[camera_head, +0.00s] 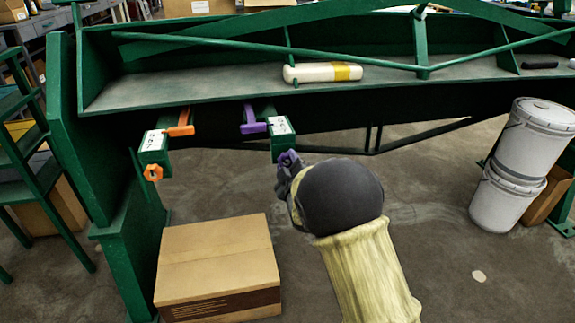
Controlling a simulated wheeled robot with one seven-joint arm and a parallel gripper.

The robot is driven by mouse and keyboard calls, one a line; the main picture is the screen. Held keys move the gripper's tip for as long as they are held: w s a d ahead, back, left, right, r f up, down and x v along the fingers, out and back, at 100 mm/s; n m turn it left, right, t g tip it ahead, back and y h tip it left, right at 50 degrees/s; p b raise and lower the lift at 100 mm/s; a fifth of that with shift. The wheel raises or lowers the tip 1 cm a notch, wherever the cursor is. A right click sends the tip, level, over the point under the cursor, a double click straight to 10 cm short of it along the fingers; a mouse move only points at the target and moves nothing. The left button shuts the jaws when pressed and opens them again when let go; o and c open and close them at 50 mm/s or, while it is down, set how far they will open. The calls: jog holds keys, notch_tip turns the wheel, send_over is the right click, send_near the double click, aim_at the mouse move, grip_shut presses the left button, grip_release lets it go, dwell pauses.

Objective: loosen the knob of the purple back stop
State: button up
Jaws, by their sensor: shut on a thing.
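The purple back stop (253,122) sits on the right of two short green arms on the green machine, beside a white label (279,125). Its small purple knob (289,158) is just below the end of that arm. My gripper (288,166) is at the knob and shut on it; my dark, rounded wrist and pale yellow sleeve hide much of the fingers. An orange back stop (181,123) sits on the left green arm, with its orange knob (153,173) below a white label.
A closed cardboard box (218,268) stands on the floor below, left of my arm. Stacked white buckets (507,200) stand at the right. A cream cylinder with a yellow band (318,73) lies on the machine's shelf. Floor between my arm and the buckets is mostly clear.

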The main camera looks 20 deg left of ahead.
jog(key=n, duration=0.6)
jog(key=shift+n, duration=0.3)
jog(key=n, duration=0.6)
jog(key=shift+f+n+p, duration=0.1)
jog(key=shift+n+p, duration=0.2)
jog(key=shift+p, duration=0.05)
jog(key=o, duration=0.9)
jog(key=shift+o, duration=0.2)
jog(key=p+v, duration=0.2)
jog(key=v, duration=1.5)
jog(key=shift+s, duration=0.25)
